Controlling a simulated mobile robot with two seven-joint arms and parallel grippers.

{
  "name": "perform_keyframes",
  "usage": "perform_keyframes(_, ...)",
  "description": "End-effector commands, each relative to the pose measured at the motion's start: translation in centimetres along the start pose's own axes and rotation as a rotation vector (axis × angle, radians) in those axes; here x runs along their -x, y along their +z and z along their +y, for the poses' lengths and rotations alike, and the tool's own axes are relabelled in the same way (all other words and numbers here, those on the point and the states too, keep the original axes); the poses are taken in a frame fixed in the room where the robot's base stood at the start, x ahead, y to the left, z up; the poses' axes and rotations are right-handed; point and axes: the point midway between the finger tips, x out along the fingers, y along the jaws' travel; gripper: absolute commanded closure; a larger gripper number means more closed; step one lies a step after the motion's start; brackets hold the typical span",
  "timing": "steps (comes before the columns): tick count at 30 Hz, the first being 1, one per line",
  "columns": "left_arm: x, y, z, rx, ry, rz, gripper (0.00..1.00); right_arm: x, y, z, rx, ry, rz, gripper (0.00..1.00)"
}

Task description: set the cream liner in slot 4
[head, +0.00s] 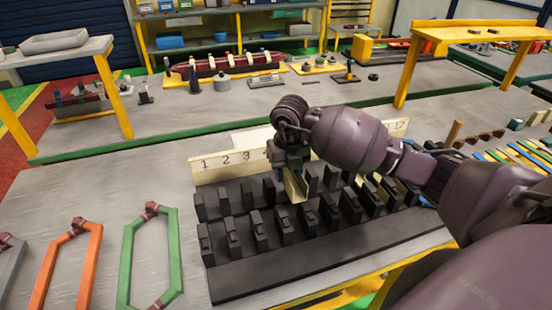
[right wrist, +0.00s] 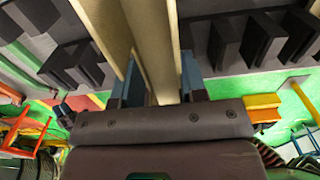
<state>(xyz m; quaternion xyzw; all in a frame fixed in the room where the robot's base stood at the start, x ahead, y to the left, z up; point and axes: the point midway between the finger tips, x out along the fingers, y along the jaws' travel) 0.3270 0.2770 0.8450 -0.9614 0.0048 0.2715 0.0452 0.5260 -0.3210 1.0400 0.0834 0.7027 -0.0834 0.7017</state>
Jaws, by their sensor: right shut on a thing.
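My right gripper (head: 284,160) is over the back part of the black toothed stator block (head: 300,262), just right of the number 3 on the cream number strip (head: 210,173). It is shut on the cream liner (head: 297,188), a long folded channel. In the right wrist view the liner (right wrist: 150,40) runs between the blue fingertips (right wrist: 160,88), with dark teeth on both sides. The liner's lower end shows among the teeth. I cannot tell whether it sits in a slot. My arm hides number 4 and much of the strip. My left gripper is not in view.
Green (head: 127,262), orange (head: 42,280) and grey (head: 12,262) coil frames lie on the table at the left. Coloured strips (head: 515,158) and a wooden peg (head: 453,133) are at the right. The grey table is bare between the green coil and the block's left end.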

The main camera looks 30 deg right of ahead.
Motion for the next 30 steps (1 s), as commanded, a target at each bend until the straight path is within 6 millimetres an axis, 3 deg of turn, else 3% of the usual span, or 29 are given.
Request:
perform_keyframes(8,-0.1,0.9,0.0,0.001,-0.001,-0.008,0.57,-0.9,0.0,0.0,0.001,0.000,0.001,0.74)
perform_keyframes(21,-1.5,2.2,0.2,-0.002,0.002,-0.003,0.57,-4.2,0.0,0.0,0.000,0.000,0.002,0.74)
perform_keyframes(30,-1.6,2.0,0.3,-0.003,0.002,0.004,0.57,-4.3,0.0,0.0,0.000,0.000,0.001,0.74)
